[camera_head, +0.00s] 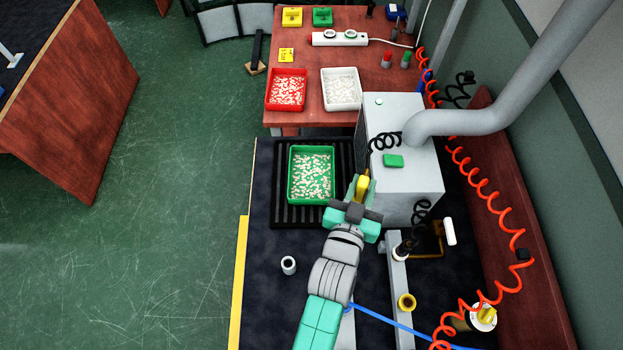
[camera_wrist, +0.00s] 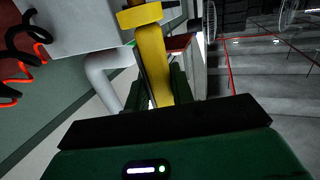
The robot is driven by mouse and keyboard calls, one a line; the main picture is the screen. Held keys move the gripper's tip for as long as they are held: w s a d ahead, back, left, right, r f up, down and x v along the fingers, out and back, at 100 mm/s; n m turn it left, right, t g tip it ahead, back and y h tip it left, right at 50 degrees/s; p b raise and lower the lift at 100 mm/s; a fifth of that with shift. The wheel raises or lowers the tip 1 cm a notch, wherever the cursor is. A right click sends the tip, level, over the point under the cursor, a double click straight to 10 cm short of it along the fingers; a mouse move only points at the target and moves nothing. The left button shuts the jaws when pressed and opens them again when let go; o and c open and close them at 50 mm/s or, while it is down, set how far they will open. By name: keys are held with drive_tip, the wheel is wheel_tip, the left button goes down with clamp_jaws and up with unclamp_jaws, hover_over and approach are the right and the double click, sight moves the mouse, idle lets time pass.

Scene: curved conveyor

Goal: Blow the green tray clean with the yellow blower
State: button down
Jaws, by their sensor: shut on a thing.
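The green tray (camera_head: 291,176) lies on a black slatted grate in the head view, with many pale bits scattered over its floor. My gripper (camera_head: 361,188) is just right of the tray's lower right corner, shut on the yellow blower (camera_head: 362,185). The fingers partly hide the blower in the head view. In the wrist view the yellow blower (camera_wrist: 152,62) stands between the green fingers of my gripper (camera_wrist: 156,98). The tray cannot be made out in the wrist view.
A grey box (camera_head: 405,180) with a thick pipe (camera_head: 480,119) stands close right of my gripper. A red tray (camera_head: 268,92) and a white tray (camera_head: 341,104), both with bits, sit on the red-brown table behind. A coiled red hose (camera_head: 481,183) hangs at right.

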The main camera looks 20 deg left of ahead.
drive_tip(key=shift+f, duration=0.1)
drive_tip(key=w+a+b, duration=0.8)
drive_tip(key=a+b, duration=0.2)
drive_tip(key=b, duration=0.2)
drive_tip(key=shift+a, duration=0.15)
idle(1.1)
idle(0.8)
drive_tip(key=shift+w+a+b, duration=0.45)
drive_tip(key=shift+a+b, duration=0.25)
drive_tip(key=shift+a, duration=0.15)
drive_tip(key=shift+w+a+b, duration=0.45)
drive_tip(key=shift+a+b, duration=0.2)
drive_tip(key=shift+a, duration=0.15)
drive_tip(key=shift+w+a+b, duration=0.45)
drive_tip(key=shift+a+b, duration=0.25)
drive_tip(key=shift+a, duration=0.15)
